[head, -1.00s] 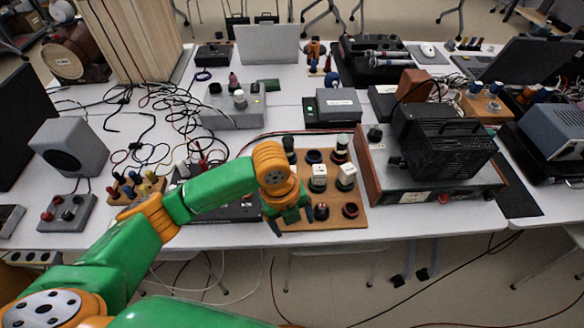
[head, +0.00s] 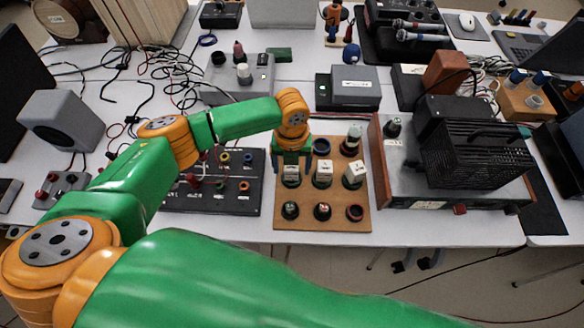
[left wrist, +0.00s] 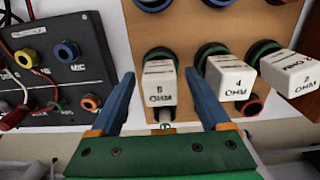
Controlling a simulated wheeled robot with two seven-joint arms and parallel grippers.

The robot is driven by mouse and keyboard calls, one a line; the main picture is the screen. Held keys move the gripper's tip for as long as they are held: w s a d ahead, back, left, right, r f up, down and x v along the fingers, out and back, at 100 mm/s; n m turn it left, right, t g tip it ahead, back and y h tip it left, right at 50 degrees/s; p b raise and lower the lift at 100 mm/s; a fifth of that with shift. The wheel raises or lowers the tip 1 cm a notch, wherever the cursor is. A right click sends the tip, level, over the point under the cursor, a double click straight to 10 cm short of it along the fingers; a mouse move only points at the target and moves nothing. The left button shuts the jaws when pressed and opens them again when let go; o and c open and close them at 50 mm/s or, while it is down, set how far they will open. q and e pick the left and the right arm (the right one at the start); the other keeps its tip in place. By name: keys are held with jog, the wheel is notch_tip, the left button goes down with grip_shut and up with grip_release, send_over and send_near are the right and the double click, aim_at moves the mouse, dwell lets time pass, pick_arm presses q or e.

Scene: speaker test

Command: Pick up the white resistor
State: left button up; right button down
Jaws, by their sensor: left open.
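Three white block resistors stand in a row on the brown peg board (head: 343,214). The left one, marked 8 OHM, shows in the head view (head: 291,174) and in the left wrist view (left wrist: 160,83). The middle one (head: 323,174) is marked 4 OHM (left wrist: 230,77). The right one (head: 354,174) also shows in the left wrist view (left wrist: 292,71). My left gripper (head: 292,168) is open over the board, its blue fingers (left wrist: 160,76) on either side of the 8 OHM resistor with gaps visible. My right gripper is not in view.
A black panel with coloured sockets (head: 215,183) lies left of the board. A large wood-sided device (head: 452,190) stands close on the right. Dark and red terminals (head: 322,211) sit in front of the resistors. The table's front edge is near.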

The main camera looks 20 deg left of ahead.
pick_arm(q)
jog(key=shift+s+r, duration=0.2)
jog(key=shift+s, duration=0.05)
jog(key=c, duration=0.9)
jog(key=shift+w, duration=0.1)
grip_shut()
